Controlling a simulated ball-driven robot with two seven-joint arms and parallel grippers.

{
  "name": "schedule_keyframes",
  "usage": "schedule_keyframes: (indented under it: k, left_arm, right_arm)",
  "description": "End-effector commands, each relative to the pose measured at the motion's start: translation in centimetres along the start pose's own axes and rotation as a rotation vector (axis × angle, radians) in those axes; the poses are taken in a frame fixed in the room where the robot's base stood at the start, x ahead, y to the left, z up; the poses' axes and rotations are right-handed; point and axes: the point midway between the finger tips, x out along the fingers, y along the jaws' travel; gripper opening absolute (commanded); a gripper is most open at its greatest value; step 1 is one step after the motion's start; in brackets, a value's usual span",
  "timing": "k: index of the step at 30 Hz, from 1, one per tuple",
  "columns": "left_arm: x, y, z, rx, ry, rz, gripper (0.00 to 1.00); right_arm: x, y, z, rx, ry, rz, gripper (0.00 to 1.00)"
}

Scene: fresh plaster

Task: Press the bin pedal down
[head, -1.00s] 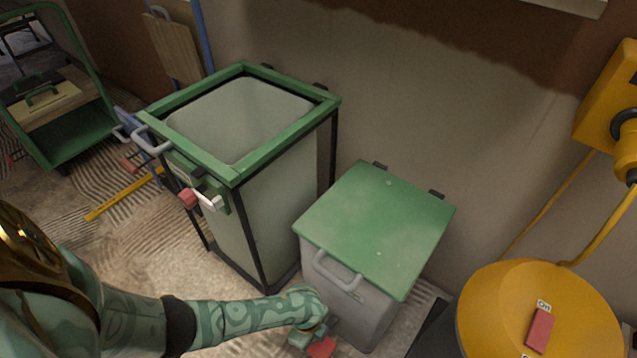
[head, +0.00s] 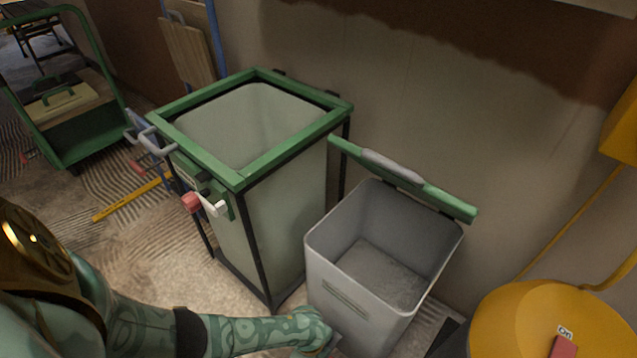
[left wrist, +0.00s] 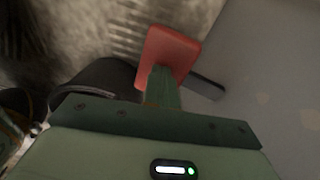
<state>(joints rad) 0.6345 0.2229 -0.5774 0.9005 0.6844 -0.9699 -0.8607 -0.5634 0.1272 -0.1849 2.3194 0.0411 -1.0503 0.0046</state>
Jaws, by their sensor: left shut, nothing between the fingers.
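The grey bin (head: 345,290) stands against the wall, and its green lid (head: 405,178) is swung up at the back, so its empty inside shows. The red pedal (left wrist: 170,52) shows in the left wrist view, low beside the grey bin wall (left wrist: 265,70). My left gripper (left wrist: 164,84) is shut and empty, with its fingertips at the pedal, seemingly touching it. In the head view my left gripper (head: 318,345) is low at the bin's front left, mostly cut off by the frame, and the pedal is hidden there. My right gripper is in neither view.
A tall bin in a green-topped frame (head: 240,180) stands close on the left. A yellow round machine (head: 520,320) is at the right. A green trolley (head: 85,145) and a yellow level (head: 130,198) lie further left. Ridged floor is open between them.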

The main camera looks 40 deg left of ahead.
Motion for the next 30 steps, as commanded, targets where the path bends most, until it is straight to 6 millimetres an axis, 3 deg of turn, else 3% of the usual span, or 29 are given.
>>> schedule_keyframes:
  k: [3, 10, 18, 30]
  left_arm:
    - [1.0, 0.1, 0.0, -0.001, -0.001, 0.002, 0.00]
    - [0.7, 0.0, 0.3, 0.000, -0.001, 0.000, 0.00]
    - [-0.6, 0.0, 3.0, -0.001, -0.001, -0.001, 0.00]
    - [-0.8, 0.0, 3.0, 0.000, 0.000, -0.001, 0.00]
  right_arm:
    - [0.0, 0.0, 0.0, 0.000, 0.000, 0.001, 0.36]
    - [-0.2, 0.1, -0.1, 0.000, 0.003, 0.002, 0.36]
    - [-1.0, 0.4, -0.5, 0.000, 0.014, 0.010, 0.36]
    - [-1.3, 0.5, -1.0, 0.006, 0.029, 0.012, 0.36]
